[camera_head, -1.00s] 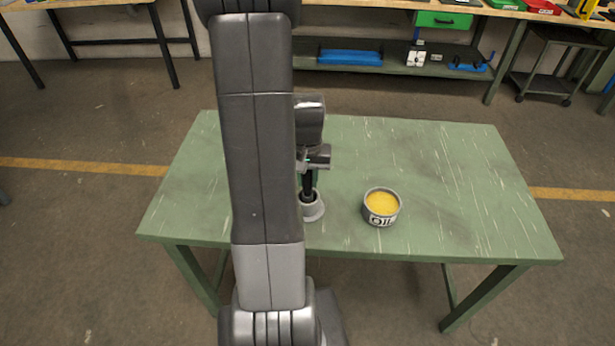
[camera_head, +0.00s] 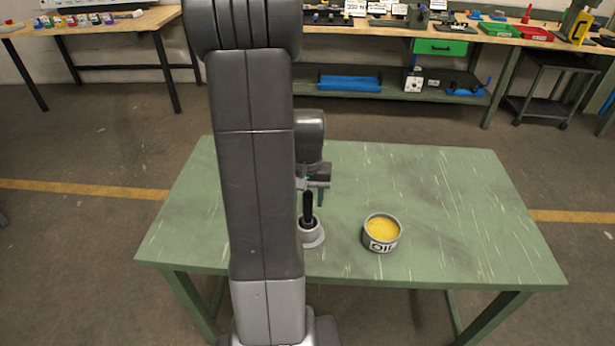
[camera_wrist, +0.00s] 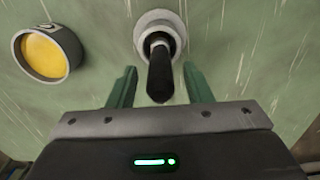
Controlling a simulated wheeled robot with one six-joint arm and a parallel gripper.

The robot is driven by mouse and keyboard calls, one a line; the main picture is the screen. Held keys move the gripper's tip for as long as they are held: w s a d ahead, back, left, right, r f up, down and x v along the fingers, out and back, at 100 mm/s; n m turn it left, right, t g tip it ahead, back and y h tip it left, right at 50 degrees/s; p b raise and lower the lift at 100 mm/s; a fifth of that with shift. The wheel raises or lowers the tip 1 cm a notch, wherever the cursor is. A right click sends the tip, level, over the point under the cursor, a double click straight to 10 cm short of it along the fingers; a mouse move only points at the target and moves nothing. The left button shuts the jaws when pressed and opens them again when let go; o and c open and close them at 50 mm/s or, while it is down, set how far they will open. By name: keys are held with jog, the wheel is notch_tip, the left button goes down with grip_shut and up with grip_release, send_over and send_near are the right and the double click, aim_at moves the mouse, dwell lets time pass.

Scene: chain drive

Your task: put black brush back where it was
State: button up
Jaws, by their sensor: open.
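The black brush (camera_head: 308,207) stands upright in a grey round holder (camera_head: 313,237) on the green table. The wrist view shows the brush handle (camera_wrist: 160,75) rising out of the holder (camera_wrist: 161,24), with its lower part hidden inside. My gripper (camera_head: 314,194) is just above the brush, partly hidden by my arm in the head view. In the wrist view its two green fingers (camera_wrist: 160,84) are apart, one on each side of the handle, with a gap on both sides.
A grey tin marked OIL with yellow contents (camera_head: 382,231) stands right of the holder; it is also in the wrist view (camera_wrist: 46,53). The rest of the green table (camera_head: 440,190) is clear. Workbenches with tools (camera_head: 470,40) stand behind.

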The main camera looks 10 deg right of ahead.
notch_tip(320, 180, up, 9)
jog(key=shift+r, duration=0.2)
dwell(0.3)
jog(key=shift+f, duration=4.6)
